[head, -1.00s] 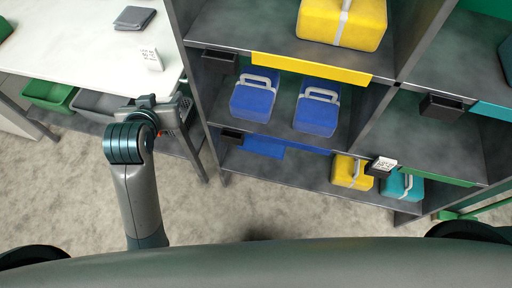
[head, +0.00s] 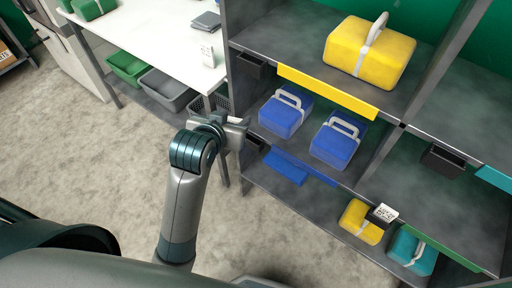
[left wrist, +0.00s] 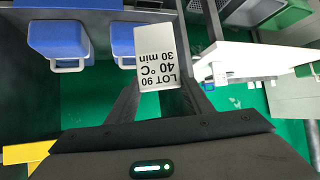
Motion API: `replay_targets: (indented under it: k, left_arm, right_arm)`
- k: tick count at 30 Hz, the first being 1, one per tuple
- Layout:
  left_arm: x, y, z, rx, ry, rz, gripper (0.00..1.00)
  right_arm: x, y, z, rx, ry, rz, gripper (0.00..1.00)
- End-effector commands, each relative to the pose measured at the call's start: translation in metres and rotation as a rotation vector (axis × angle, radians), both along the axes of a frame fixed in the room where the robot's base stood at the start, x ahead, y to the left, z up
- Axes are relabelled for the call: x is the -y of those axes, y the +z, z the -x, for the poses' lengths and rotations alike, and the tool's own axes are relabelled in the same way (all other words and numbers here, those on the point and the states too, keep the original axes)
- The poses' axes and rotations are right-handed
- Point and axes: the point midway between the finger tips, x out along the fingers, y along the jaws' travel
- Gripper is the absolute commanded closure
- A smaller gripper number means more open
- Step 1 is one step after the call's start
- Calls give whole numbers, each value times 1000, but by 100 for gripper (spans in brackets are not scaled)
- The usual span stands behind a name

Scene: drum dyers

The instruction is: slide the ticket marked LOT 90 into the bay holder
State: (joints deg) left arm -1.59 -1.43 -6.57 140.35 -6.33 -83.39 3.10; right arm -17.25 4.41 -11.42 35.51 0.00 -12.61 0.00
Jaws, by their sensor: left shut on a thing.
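My left gripper (head: 236,123) is in front of the left post of the shelf rack, close to the dark holders at its left edge. In the left wrist view the white ticket marked LOT 90, 40 °C, 30 min (left wrist: 156,56) is held between the fingertips, its print upside down in that picture. In the head view the ticket cannot be made out clearly. Small dark bay holders sit on the shelf edges: upper left (head: 250,66), lower left (head: 253,145), partly behind my gripper, and right (head: 442,159). Another holder (head: 381,216) carries a white ticket. My right gripper is out of view.
Blue cases (head: 335,142), yellow cases (head: 370,52) and a teal case (head: 412,250) stand on the shelves. The white table (head: 165,30) at the left bears a standing card (head: 208,55). Bins (head: 168,90) are under it. Open floor lies in front.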

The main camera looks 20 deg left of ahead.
Motion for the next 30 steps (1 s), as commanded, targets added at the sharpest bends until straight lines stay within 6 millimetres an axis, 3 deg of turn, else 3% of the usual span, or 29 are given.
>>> replay_targets:
  k: [13, 20, 30]
  left_arm:
    - [-2, -9, -5, 2, -38, -13, 76]
    - [-12, -41, -19, 4, -163, -39, 76]
    - [-43, -84, -34, 0, -324, -16, 76]
  right_arm:
    - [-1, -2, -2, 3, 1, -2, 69]
    - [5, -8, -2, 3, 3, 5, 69]
    - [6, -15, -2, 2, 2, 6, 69]
